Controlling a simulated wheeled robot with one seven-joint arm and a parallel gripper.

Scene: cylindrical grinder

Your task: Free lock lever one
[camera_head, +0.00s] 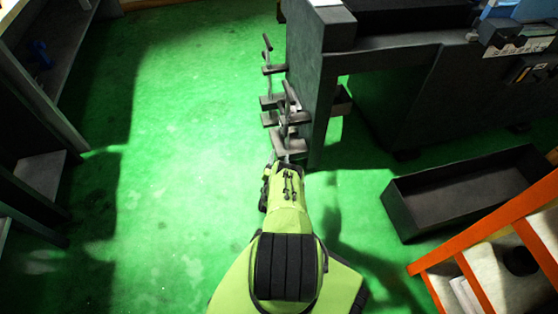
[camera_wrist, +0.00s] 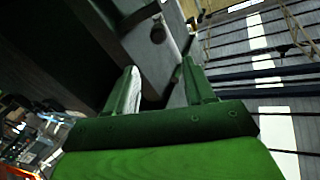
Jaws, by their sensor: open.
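Dark grey levers stick out from the left end of the machine in the head view. An upper lever (camera_head: 268,55) and a lower lever (camera_head: 290,98) stand out there; I cannot tell which one is lock lever one. My gripper (camera_wrist: 162,78) is open, with its two green fingers apart in the wrist view.
The dark machine body (camera_head: 307,85) stands right of the levers. An open black bin (camera_head: 455,197) lies on the green floor (camera_head: 185,150) at right. An orange-edged rack (camera_head: 480,225) is at lower right, and dark shelving (camera_head: 40,170) at left. Floor left of the levers is clear.

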